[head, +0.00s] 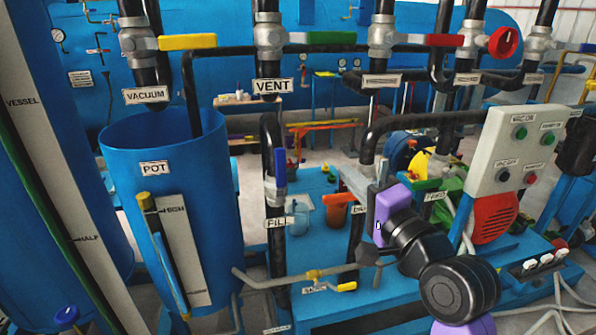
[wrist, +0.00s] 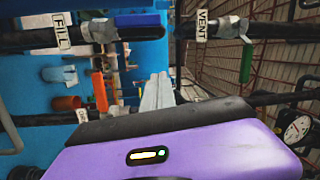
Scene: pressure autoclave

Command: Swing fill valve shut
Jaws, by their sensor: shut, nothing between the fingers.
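The fill valve (head: 275,192) sits on an upright pipe above the FILL label (head: 277,222). Its blue handle (head: 280,165) stands upright, along the pipe. In the wrist view the valve (wrist: 100,31) and its blue handle (wrist: 140,19) are at the upper left, beside the FILL label (wrist: 62,30). My gripper (head: 346,172) is to the right of the handle in the head view, apart from it. In the wrist view its grey fingers (wrist: 157,78) are together and empty, below and right of the handle.
The VENT valve (head: 268,36) with a green handle is above. A DRAIN-side pipe (head: 356,235) rises close by my gripper. The blue pot (head: 120,220) stands left; an orange cup (head: 336,210) and the control box (head: 518,150) are to the right.

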